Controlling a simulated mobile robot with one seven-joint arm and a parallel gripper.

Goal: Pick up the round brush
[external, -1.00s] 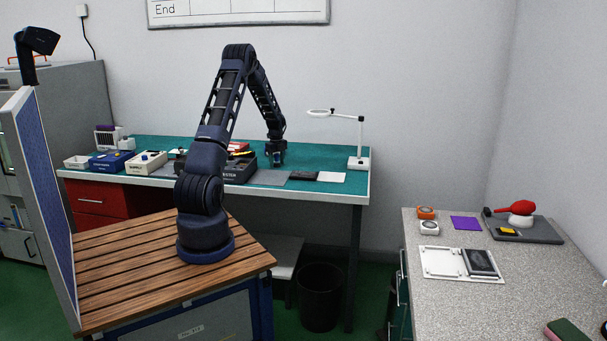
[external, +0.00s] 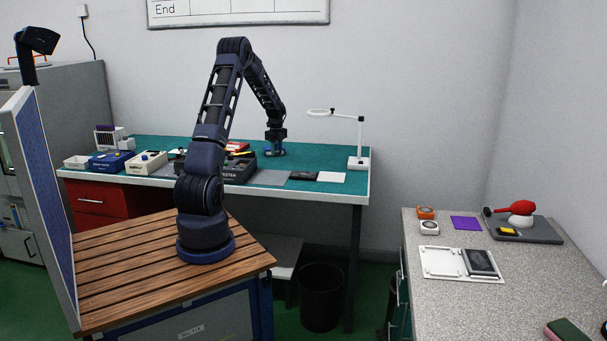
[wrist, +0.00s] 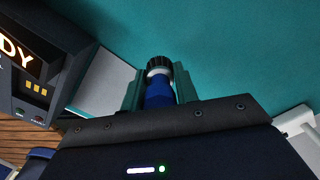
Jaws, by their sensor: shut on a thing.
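The round brush (wrist: 159,92) shows in the wrist view between my fingers, with a blue body, a pale band and a dark round end. My gripper (wrist: 158,88) is shut on it, with a green finger on each side of the blue part. In the external view my gripper (external: 275,151) is over the green bench top, right of the dark tester box. The brush is too small there to make out clearly. I cannot tell whether it touches the bench.
The dark tester box (external: 240,169) stands left of my gripper; its lit display shows in the wrist view (wrist: 30,70). A white magnifier lamp (external: 359,140) stands to the right. A grey mat (external: 268,177), dark pad (external: 303,176) and white sheet (external: 331,177) lie along the front edge.

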